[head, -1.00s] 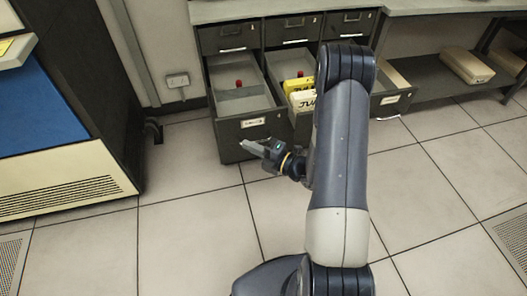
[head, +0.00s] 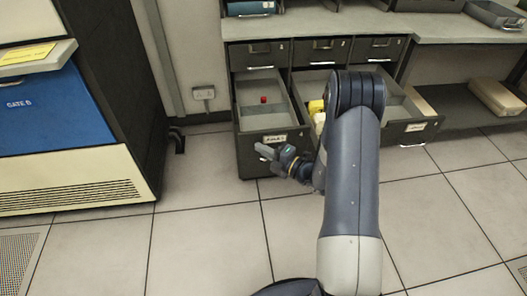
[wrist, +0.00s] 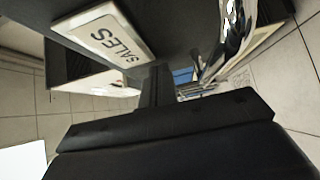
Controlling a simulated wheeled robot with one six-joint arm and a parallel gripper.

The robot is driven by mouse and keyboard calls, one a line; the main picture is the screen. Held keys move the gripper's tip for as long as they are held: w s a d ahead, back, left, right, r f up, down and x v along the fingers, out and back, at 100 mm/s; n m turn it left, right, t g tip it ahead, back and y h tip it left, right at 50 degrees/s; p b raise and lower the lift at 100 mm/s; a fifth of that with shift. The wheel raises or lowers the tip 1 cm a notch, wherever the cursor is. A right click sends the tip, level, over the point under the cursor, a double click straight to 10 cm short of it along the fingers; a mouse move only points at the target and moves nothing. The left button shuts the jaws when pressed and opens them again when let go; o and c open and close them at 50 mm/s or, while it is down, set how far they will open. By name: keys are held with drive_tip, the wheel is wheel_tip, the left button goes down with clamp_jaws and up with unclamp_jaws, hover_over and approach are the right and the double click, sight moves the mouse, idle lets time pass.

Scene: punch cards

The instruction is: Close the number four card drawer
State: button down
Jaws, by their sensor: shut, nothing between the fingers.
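A grey card cabinet has its lower left drawer (head: 260,119) pulled out, with a labelled front and a red-topped item (head: 263,99) inside. I cannot read a number on it. My gripper (head: 263,151) is shut and empty, in front of this drawer's face and just below its label; whether it touches is unclear. In the wrist view, a drawer label reading SALES (wrist: 105,35) fills the upper left close up, with a shiny metal handle (wrist: 232,35) to the right.
The lower right drawer (head: 407,130) is also out. Three upper drawers (head: 324,52) are shut. A blue and black machine (head: 45,110) stands at the left. The tiled floor in front is clear.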

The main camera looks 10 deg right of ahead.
drive_tip(key=w, duration=0.8)
drive_tip(key=shift+w, duration=0.1)
